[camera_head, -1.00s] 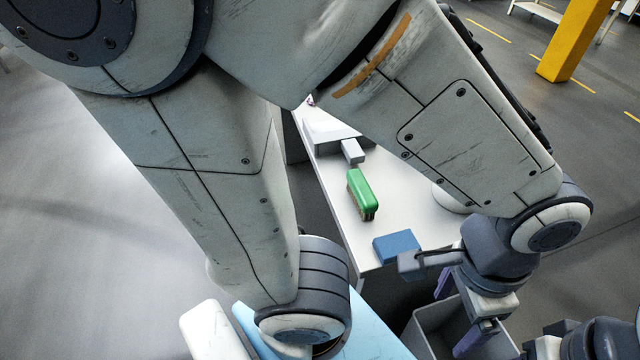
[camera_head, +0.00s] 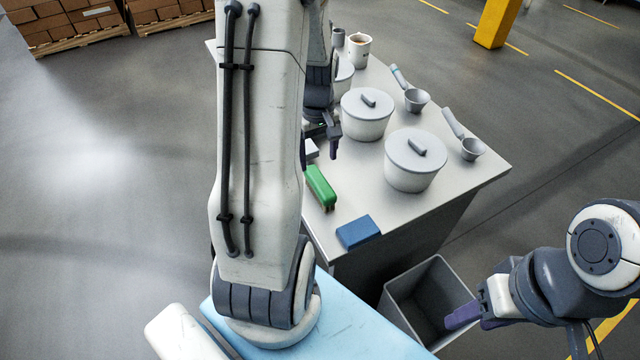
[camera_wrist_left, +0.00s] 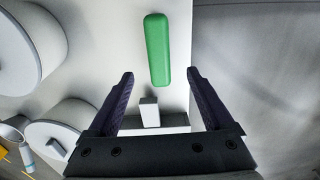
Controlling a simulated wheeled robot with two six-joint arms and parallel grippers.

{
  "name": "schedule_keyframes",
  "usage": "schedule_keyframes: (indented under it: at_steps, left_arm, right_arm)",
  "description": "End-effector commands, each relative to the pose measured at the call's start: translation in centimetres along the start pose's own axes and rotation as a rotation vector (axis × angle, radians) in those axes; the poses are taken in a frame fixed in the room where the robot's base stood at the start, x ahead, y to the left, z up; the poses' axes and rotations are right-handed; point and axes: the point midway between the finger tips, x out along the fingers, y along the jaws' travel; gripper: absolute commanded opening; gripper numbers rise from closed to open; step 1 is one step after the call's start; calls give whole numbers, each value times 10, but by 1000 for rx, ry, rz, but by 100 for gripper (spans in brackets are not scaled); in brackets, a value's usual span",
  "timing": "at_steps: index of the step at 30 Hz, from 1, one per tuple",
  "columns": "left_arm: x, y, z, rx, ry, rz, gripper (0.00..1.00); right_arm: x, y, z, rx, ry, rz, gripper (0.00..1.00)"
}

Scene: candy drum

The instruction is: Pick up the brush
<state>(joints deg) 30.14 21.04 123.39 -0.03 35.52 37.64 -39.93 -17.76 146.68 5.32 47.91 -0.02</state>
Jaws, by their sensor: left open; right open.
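The green brush (camera_head: 320,186) lies on the table near its left edge, bristles down. It also shows in the left wrist view (camera_wrist_left: 157,48), upper middle, just beyond my open fingers. My left gripper (camera_head: 320,150) is open and empty, on the far side of the brush; in the left wrist view (camera_wrist_left: 160,75) its two dark fingers are spread wide, with the brush's near end between their tip lines. I see no contact. My right gripper (camera_head: 450,318) is open by the grey bin, away from the table.
A blue block (camera_head: 358,231) lies near the table's front edge. Two lidded white pots (camera_head: 411,172) (camera_head: 366,125) stand right of the brush, with scoops (camera_head: 472,149) beyond. An open grey bin (camera_head: 402,310) stands in front.

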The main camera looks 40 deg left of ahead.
Motion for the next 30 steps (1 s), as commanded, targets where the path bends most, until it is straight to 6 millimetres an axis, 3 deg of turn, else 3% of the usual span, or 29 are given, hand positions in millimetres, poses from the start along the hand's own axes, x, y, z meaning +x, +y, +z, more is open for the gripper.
schedule_keyframes:
  at_steps: [3,11,21,29,30]
  left_arm:
    - [21,-1,2,1,-5,-4,85]
    - [42,0,2,4,-4,-3,85]
    - [85,1,4,4,-3,-2,85]
    - [89,2,4,4,0,0,85]
    - [89,2,4,4,0,0,81]
  right_arm:
    - [-1,0,0,0,0,0,50]
    - [-3,0,0,0,0,0,50]
    - [-12,-1,-1,0,0,0,50]
    - [-12,-1,-1,0,0,0,50]
    - [-12,-1,-1,0,0,0,50]
